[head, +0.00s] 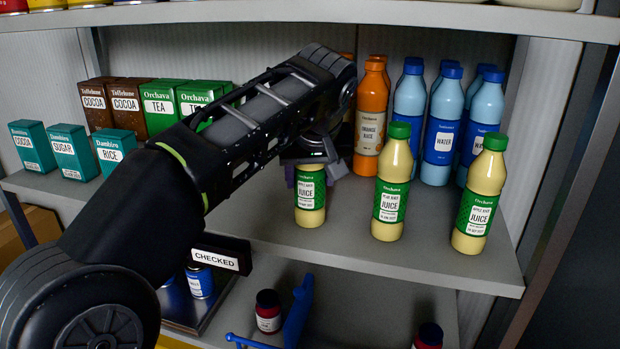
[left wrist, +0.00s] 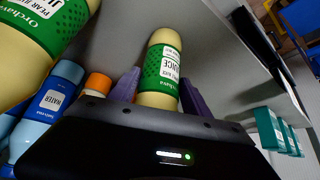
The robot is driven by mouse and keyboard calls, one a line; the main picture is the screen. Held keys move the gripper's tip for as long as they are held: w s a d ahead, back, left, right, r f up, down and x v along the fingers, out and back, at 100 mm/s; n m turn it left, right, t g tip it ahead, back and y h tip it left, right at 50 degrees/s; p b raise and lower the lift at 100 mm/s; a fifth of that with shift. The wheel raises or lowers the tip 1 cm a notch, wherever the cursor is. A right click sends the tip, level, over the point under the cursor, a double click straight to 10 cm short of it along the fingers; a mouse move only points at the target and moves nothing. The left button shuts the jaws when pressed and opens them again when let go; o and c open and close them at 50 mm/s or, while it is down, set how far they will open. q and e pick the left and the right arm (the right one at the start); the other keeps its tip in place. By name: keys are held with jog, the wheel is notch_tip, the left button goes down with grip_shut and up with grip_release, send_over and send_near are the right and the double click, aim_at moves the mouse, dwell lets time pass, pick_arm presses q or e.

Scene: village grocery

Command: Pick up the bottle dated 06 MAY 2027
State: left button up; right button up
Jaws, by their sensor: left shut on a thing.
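Three pale yellow juice bottles with green labels stand in a row on the grey shelf (head: 400,245). My left gripper (head: 312,180) is shut on the left juice bottle (head: 310,202), near its top; the gripper hides its cap. In the left wrist view this bottle (left wrist: 160,75) sits between the purple fingers. The middle juice bottle (head: 391,185) and the right juice bottle (head: 480,195) have green caps and stand free. The date print is too small for me to read. I cannot tell whether the held bottle touches the shelf. My right gripper is not in view.
Behind stand an orange juice bottle (head: 370,120) and several blue water bottles (head: 443,125). Cocoa, tea, sugar and rice boxes (head: 70,150) stand at the left. A "CHECKED" sign (head: 215,260) and jars (head: 268,310) are lower down. The shelf front between the juice bottles is clear.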

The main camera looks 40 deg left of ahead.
pick_arm(q)
grip_shut()
dwell(0.3)
jog(key=shift+r, duration=0.25)
jog(key=shift+r, duration=0.6)
jog(key=s+d+r+p, duration=0.2)
jog(key=s+d, duration=1)
jog(key=s, duration=0.1)
jog(key=shift+s, duration=0.2)
